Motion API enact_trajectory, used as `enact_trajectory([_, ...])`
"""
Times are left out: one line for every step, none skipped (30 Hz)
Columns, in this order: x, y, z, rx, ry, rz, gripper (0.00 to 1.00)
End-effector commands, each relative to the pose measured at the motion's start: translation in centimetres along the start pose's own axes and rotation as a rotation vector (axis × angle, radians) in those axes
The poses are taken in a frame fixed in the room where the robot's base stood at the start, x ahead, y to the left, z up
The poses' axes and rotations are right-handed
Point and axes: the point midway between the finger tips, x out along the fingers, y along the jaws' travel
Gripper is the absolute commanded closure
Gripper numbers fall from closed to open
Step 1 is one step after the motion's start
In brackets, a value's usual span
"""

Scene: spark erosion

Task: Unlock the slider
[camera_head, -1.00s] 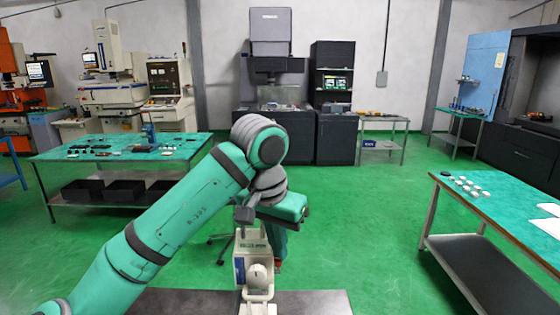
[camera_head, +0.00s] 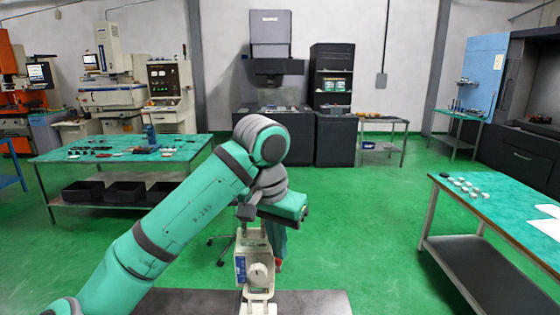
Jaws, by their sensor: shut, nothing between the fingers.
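My gripper (camera_head: 258,306) hangs at the end of my teal and grey arm, at the bottom centre of the camera_head view. Its pale body has a round part and a blue label. The jaws point down over a dark flat surface (camera_head: 315,301) at the bottom edge and are shut with nothing between them. The tips lie at the picture's lower edge, so I cannot tell whether they touch anything. I cannot make out the slider or its lock; it may be hidden by my gripper or lie below the picture.
A green-topped table (camera_head: 60,157) with small parts stands at left. Another table (camera_head: 500,209) with small round pieces and white sheets stands at right. A dark machine (camera_head: 272,85) and a dark cabinet (camera_head: 332,100) stand at the back. Green floor (camera_head: 370,235) is open between them.

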Motion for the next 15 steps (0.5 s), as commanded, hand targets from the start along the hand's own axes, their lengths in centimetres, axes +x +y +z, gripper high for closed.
enact_trajectory([-0.7,-0.6,-1.6,0.004,0.045,-0.008,1.00])
enact_trajectory([-0.8,-0.6,-1.6,0.004,0.045,-0.008,1.00])
enact_trajectory([-0.8,-0.6,-1.6,0.004,0.045,-0.008,1.00])
enact_trajectory([-0.9,-0.5,-1.6,0.004,0.045,-0.008,1.00])
enact_trajectory([-1.0,-0.5,-1.6,0.004,0.045,-0.008,1.00])
enact_trajectory([-1.1,-0.5,-1.6,0.005,0.046,-0.008,1.00])
enact_trajectory([-1.3,-0.4,-1.6,0.005,0.046,-0.008,1.00])
enact_trajectory([-1.4,-0.4,-1.6,0.005,0.046,-0.008,1.00])
enact_trajectory([-1.7,-0.3,-1.6,0.006,0.046,-0.008,1.00])
enact_trajectory([-1.9,-0.3,-1.6,0.006,0.046,-0.008,1.00])
enact_trajectory([-2.1,-0.2,-1.6,0.007,0.046,-0.008,1.00])
enact_trajectory([-2.3,-0.1,-1.5,0.007,0.045,-0.008,1.00])
enact_trajectory([-2.5,-0.1,-1.5,0.007,0.045,-0.008,1.00])
enact_trajectory([-2.7,-0.1,-1.5,0.007,0.045,-0.007,1.00])
enact_trajectory([-3.0,0.0,-1.4,0.008,0.046,-0.007,1.00])
